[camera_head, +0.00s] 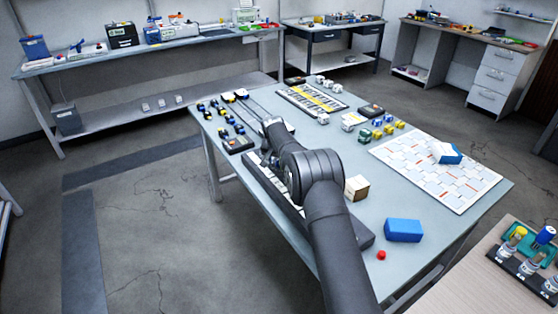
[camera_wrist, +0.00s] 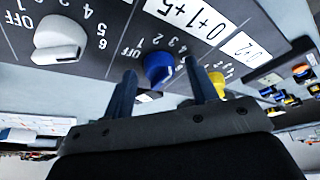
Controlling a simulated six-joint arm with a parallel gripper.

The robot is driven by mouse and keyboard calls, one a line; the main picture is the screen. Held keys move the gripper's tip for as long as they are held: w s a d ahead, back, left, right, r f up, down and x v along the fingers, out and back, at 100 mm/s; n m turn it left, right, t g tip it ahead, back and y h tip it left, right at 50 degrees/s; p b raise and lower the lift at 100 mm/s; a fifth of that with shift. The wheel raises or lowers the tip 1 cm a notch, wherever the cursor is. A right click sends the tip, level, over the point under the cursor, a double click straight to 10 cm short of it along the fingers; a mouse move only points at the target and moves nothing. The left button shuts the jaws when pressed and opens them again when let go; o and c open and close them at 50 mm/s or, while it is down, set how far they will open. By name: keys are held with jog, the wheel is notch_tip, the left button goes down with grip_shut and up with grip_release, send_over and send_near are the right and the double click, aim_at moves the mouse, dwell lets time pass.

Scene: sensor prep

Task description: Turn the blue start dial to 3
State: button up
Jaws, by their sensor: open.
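In the wrist view, the blue dial (camera_wrist: 158,68) sits on a dark panel (camera_wrist: 105,35) with OFF and number marks around it. I cannot tell which mark it points to. My gripper (camera_wrist: 160,74) is open, with one finger on each side of the blue dial in the picture; contact is not clear. A white dial (camera_wrist: 60,42) is left of it on the panel, and a yellow dial (camera_wrist: 217,80) is right of it, partly behind the right finger. In the head view, my arm covers much of the panel and hides the blue dial.
White labels (camera_wrist: 192,14) lie along the panel. On the table (camera_head: 340,160) stand a wooden block (camera_head: 356,188), a blue box (camera_head: 403,230) and a red knob-like piece (camera_head: 381,255). A patterned white board (camera_head: 430,175) lies at the right. Small blue and yellow parts stand left of the panel.

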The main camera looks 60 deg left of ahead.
jog(key=v, duration=1.7)
jog(key=shift+r, duration=0.2)
jog(key=x, duration=1.7)
jog(key=shift+f, duration=0.2)
jog(key=shift+r, duration=0.15)
jog(key=shift+f, duration=0.3)
jog(key=shift+w+r+n, duration=0.1)
jog(key=shift+r+n, duration=0.1)
jog(key=shift+n, duration=0.5)
jog(key=n+g+y, duration=0.1)
jog(key=n, duration=0.3)
jog(key=shift+w+d+g, duration=0.1)
jog(key=shift+g, duration=0.3)
jog(key=n+g, duration=0.1)
jog(key=n, duration=0.2)
jog(key=shift+w+n, duration=0.15)
jog(key=shift+n, duration=0.15)
jog(key=shift+v, duration=1.95)
